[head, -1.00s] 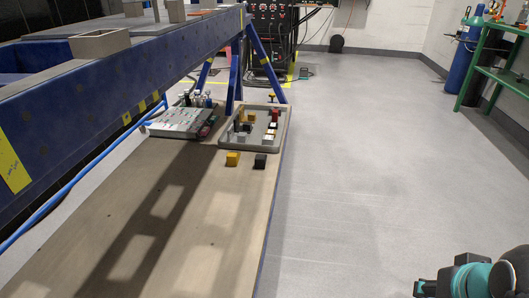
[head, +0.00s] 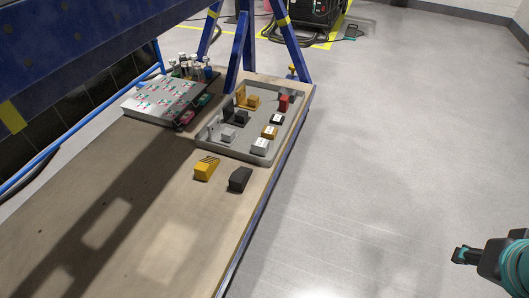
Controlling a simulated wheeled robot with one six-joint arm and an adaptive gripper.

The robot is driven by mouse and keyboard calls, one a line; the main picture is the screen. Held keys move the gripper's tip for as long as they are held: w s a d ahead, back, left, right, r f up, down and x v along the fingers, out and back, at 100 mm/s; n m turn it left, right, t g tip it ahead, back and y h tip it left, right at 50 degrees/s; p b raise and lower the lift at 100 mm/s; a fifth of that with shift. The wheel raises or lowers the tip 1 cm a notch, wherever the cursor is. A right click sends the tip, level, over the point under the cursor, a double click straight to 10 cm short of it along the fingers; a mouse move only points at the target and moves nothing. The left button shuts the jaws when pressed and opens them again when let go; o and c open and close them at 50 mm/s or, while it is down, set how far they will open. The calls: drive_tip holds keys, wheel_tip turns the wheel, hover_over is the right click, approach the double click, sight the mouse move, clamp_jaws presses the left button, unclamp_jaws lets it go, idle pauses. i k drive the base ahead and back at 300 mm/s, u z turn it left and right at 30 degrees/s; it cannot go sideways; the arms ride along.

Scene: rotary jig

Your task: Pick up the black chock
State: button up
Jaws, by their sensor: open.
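The black chock (head: 240,179) lies on the wooden bench top, near its right edge, in front of the grey tray. A yellow chock (head: 206,169) lies just to its left, apart from it. My gripper (head: 461,256) shows at the lower right of the head view, over the floor, well away from the bench and the chock. It is open, and nothing shows between its fingers.
The grey tray (head: 212,148) behind the chocks holds several small blocks. A panel with red and green marks (head: 160,103) stands to its left. Blue frame legs (head: 237,52) rise behind. The front bench top (head: 150,190) is clear.

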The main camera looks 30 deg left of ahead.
sight(238, 180)
drive_tip(key=i, duration=1.2)
drive_tip(key=u, duration=3.85)
